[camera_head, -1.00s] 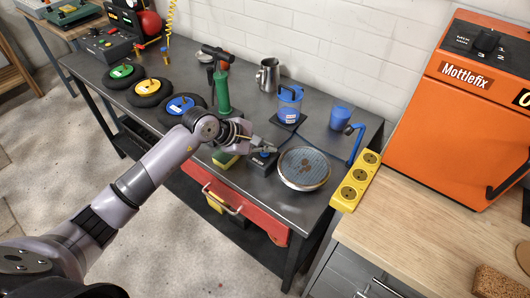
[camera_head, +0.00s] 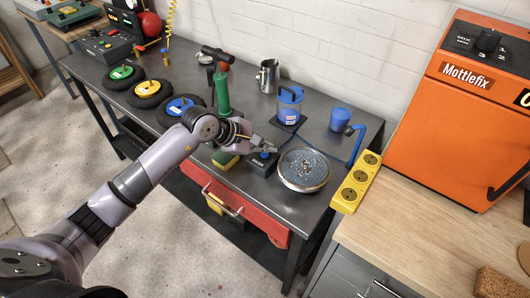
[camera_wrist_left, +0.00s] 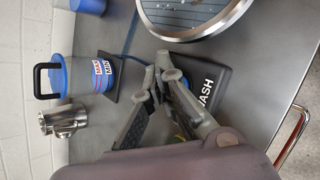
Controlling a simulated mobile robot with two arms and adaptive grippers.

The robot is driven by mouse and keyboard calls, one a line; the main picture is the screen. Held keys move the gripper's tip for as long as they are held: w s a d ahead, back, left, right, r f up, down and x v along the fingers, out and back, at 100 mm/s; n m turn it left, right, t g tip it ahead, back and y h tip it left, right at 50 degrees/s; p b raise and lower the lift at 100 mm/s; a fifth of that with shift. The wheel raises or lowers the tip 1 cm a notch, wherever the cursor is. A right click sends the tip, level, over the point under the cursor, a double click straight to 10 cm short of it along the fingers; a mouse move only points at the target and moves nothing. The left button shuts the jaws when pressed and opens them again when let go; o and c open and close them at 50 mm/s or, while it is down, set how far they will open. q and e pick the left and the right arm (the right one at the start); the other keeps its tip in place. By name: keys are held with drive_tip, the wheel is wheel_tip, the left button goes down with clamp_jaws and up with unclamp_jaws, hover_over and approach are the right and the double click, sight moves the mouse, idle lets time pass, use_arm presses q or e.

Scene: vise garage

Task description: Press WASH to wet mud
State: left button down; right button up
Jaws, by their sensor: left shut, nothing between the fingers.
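The WASH box (camera_head: 259,167) is a small black block on the metal bench, left of the round dish. In the left wrist view its white lettering shows on the box (camera_wrist_left: 222,77), and its blue button is mostly hidden behind my fingers. My left gripper (camera_head: 273,150) is shut and empty, its fingertips over the button; the wrist view shows the fingers (camera_wrist_left: 166,68) too. I cannot tell whether they touch it. The round, silver-rimmed dish (camera_head: 283,177) has a dark grey face with pale specks and a small brownish patch in the middle. My right gripper is not in view.
A blue-lidded container (camera_head: 289,106), a blue cup (camera_head: 340,119) and a metal jug (camera_head: 268,75) stand behind. A blue spout (camera_head: 357,145) rises right of the dish. A green pump (camera_head: 222,95) and a yellow-green sponge (camera_head: 225,159) are to the left.

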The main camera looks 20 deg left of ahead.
sight(266, 156)
use_arm(q)
drive_tip(key=shift+r+p, duration=1.45)
drive_tip(key=shift+r, duration=1.55)
